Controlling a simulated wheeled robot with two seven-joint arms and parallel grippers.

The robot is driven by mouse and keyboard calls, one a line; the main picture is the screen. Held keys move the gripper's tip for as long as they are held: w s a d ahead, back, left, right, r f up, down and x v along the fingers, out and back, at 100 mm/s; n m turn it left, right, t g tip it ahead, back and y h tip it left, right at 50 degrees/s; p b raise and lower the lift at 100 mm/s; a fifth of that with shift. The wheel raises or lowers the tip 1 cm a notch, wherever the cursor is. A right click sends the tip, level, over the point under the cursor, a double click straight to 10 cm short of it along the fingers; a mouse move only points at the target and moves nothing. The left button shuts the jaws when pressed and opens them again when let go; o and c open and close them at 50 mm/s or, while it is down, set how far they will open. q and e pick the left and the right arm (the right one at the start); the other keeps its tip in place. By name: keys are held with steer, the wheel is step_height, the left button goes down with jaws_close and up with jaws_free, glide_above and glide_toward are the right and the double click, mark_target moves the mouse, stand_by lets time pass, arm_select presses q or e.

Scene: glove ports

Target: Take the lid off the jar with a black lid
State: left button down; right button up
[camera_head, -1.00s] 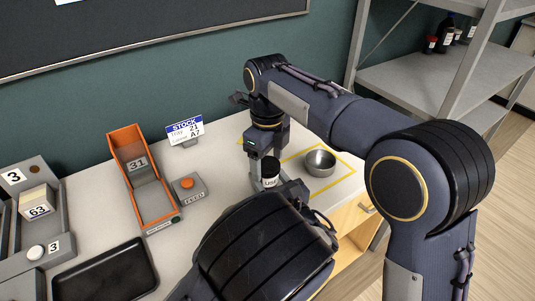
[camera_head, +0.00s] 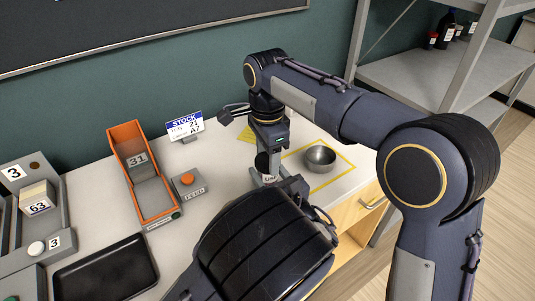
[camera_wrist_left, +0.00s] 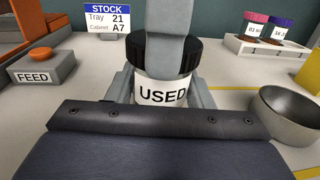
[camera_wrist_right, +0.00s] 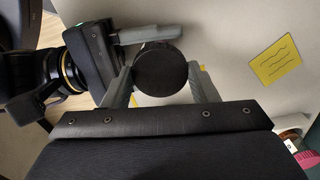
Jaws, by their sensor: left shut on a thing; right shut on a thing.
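The jar with a black lid stands upright on the table, its white body (camera_wrist_left: 160,92) labelled "USED" in the left wrist view. Its black ribbed lid (camera_wrist_left: 180,58) is on top and shows from above in the right wrist view (camera_wrist_right: 159,69). My left gripper (camera_wrist_left: 165,92) is shut on the jar body from the near side, low down. My right gripper (camera_wrist_right: 160,82) points down from above and is shut on the lid, one finger on each side. In the head view (camera_head: 263,160) the jar is partly hidden by my arms. I cannot tell whether the lid is loose.
A steel bowl (camera_head: 320,158) stands right of the jar inside a yellow outline. A feed button box (camera_head: 188,185), an orange chute (camera_head: 143,180), a stock sign (camera_head: 185,126) and a black tray (camera_head: 105,270) are to the left. Small jars in a rack (camera_wrist_left: 268,45) stand behind.

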steer(key=n, duration=2.6)
steer(key=shift+n, duration=0.3)
steer(key=n, duration=0.8)
steer(key=shift+r, duration=0.1)
steer(key=n, duration=0.4)
steer(key=shift+n, duration=0.4)
steer(key=n, duration=0.2)
steer(key=shift+n, duration=0.4)
steer(key=shift+r, duration=0.1)
